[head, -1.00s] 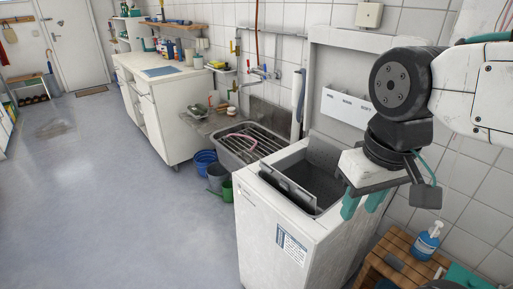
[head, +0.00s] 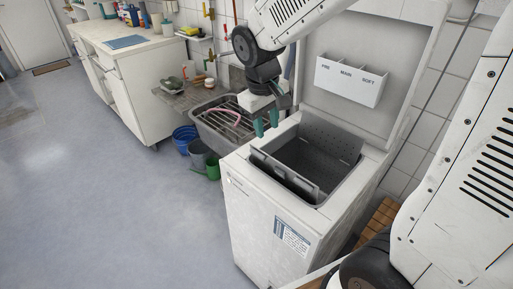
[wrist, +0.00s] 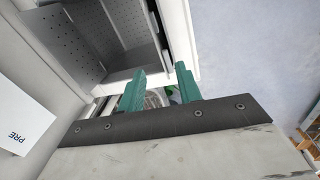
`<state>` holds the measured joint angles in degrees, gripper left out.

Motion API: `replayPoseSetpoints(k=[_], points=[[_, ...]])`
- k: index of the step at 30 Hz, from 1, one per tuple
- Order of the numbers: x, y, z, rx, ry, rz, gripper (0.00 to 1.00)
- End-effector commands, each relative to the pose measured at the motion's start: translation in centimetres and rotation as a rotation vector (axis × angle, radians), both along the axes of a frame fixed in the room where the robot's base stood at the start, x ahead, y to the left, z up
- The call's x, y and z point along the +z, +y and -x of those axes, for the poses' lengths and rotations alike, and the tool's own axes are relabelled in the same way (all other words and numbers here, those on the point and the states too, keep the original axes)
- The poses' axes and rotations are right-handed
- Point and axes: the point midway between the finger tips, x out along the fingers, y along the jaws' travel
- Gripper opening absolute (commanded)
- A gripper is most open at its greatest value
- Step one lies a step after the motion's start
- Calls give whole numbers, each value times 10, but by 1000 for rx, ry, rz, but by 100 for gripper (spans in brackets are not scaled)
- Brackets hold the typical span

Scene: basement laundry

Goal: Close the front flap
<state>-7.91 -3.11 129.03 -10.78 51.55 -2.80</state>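A white top-loading washing machine (head: 265,215) stands with its lid (head: 345,55) raised. Inside its top opening, the grey front flap (head: 284,176) stands up and tilts along the front edge. The grey perforated back flap (head: 332,139) stands up at the rear; it also shows in the wrist view (wrist: 88,40). The drum between the flaps is open. My gripper (head: 267,124) is above the far left edge of the opening, pointing down. Its green fingers are apart and empty in the wrist view (wrist: 162,88). It appears clear of both flaps.
The detergent tray (head: 350,80) is on the raised lid. A sink (head: 225,122) with a rack, and blue (head: 184,140) and green (head: 212,170) containers stand left of the machine. A wooden stool (head: 378,220) is at its right. The floor in front is clear.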

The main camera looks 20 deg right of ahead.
Motion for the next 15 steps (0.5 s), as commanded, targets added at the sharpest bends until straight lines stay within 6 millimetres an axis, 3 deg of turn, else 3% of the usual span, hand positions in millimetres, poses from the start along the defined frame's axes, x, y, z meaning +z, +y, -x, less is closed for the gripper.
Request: replayPoseSetpoints(k=[3, 6, 15], points=[[-27, 10, -28, 49, 16, 18, 35], [-40, 13, -42, 75, 19, 26, 35], [-73, 12, -51, 90, 23, 31, 35]])
